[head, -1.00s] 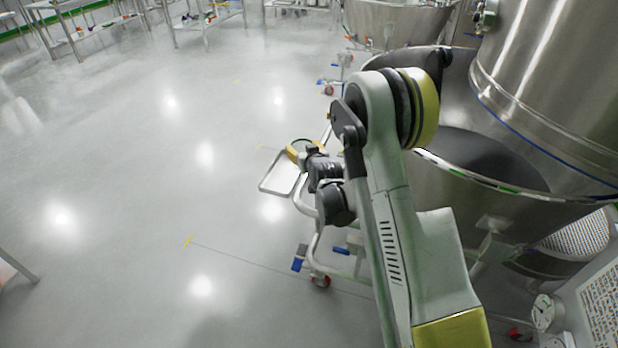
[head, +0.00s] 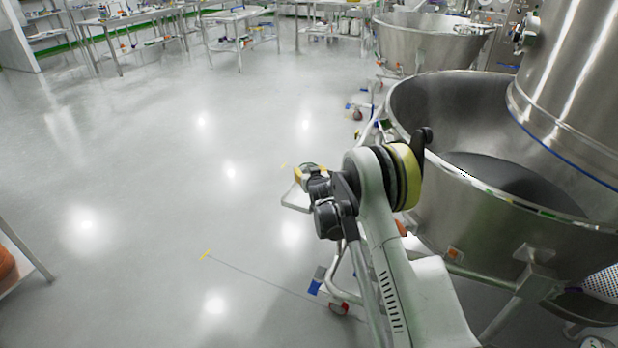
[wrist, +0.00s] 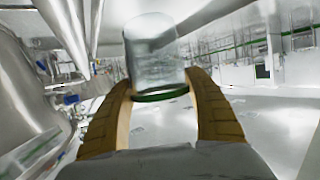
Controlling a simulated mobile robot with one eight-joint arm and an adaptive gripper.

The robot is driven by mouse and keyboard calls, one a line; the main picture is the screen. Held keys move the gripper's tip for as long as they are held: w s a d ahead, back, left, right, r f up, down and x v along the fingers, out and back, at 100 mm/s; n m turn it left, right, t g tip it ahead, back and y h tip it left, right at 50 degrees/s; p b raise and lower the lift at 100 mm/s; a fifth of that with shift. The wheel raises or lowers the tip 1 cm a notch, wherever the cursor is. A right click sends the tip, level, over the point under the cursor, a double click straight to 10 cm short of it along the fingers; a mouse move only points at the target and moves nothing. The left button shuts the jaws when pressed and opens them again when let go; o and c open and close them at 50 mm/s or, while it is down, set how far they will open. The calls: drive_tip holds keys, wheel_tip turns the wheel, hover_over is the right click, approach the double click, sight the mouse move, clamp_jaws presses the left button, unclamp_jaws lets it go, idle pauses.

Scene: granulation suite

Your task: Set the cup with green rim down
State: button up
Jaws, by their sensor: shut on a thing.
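In the wrist view, a clear, greyish cup (wrist: 153,52) with a green rim (wrist: 162,95) is between the two tan fingers of my gripper (wrist: 160,82). The fingers are shut on the cup from both sides. The green rim is at the lower end of the cup in that picture, toward my palm. In the head view, my gripper (head: 309,171) is held out over the floor, left of the large steel bowl.
A large steel bowl (head: 430,110) on a wheeled frame stands close on the right. Steel tables (head: 240,17) with items stand at the back. A table edge (head: 28,250) shows at left. The middle floor is clear.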

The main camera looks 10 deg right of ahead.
drive_tip(key=shift+f, duration=0.35)
drive_tip(key=shift+f, duration=0.1)
drive_tip(key=shift+f, duration=0.1)
drive_tip(key=o, duration=1.1)
